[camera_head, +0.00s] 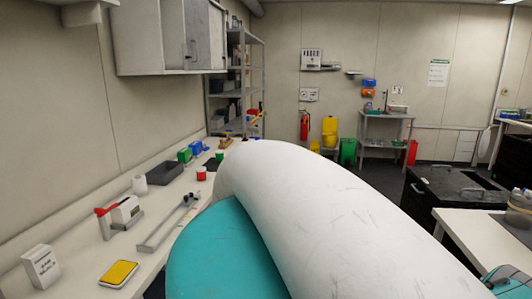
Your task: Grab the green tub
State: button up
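Several green things show, and I cannot tell which is the tub. A small green box (184,155) stands on the left bench beside blue ones. A larger green container (347,151) stands on the floor near the far wall, right of a yellow bin. My white and teal arm fills the lower middle of the view and hides part of the bench and floor. My gripper cannot be made out, so its hold is not shown.
The left bench (75,262) holds a yellow-topped box (118,273), a white carton (41,267), a red-and-white device (122,214), a metal bracket (168,223) and red-and-white pots (201,173). A wall cabinet (150,40) hangs above. A black cabinet (450,190) stands at right.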

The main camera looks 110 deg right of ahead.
aim_at(218, 154)
jog(key=z, duration=2.85)
jog(key=i+l+u, duration=0.1)
jog(key=i+l, duration=0.25)
jog(key=i, duration=0.15)
